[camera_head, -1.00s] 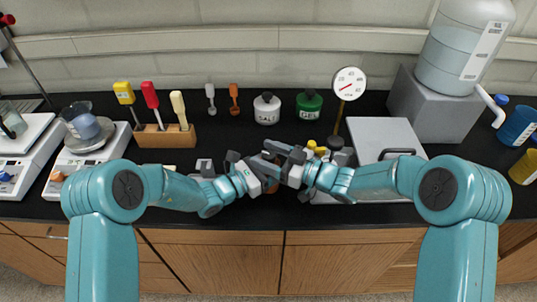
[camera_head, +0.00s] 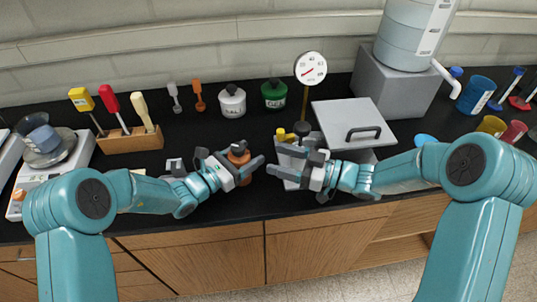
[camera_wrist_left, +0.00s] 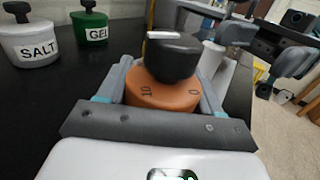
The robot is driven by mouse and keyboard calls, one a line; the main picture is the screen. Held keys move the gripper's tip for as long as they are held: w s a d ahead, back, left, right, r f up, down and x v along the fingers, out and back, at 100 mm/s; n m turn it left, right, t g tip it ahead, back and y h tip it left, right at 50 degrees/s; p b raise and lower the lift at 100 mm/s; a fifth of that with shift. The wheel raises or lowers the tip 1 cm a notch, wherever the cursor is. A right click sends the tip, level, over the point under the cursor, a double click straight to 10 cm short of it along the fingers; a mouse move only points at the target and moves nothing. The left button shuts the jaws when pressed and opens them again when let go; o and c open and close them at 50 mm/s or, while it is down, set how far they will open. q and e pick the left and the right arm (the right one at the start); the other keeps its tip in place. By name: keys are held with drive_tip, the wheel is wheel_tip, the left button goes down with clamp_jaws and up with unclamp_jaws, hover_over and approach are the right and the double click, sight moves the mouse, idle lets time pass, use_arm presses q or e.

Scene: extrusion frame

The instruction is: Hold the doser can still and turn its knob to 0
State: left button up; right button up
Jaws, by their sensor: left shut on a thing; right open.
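The doser can is orange with a black knob on top. In the head view the can (camera_head: 239,156) stands near the counter's front edge, partly covered by my left gripper (camera_head: 243,166). In the left wrist view the can (camera_wrist_left: 160,97) sits between my left fingers, which are shut on its sides. The knob (camera_wrist_left: 172,58) has a white line on top. The figures 10 and 0 show on the near side of the orange body; which figure the line points at I cannot tell. My right gripper (camera_head: 285,163) is open and empty, to the right of the can and apart from it.
Behind stand the white salt jar (camera_head: 232,100) and the green gel jar (camera_head: 274,94). A dial gauge (camera_head: 310,69) on a post and a grey-lidded box (camera_head: 352,124) stand right of them. A wooden tool block (camera_head: 131,139) is at left.

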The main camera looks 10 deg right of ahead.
idle(0.3)
drive_tip(key=m+t+h, duration=0.6)
drive_tip(key=t, duration=0.1)
approach(242, 151)
drive_tip(key=x, duration=1.2)
drive_tip(key=shift+d, duration=0.1)
drive_tip(key=c, duration=1)
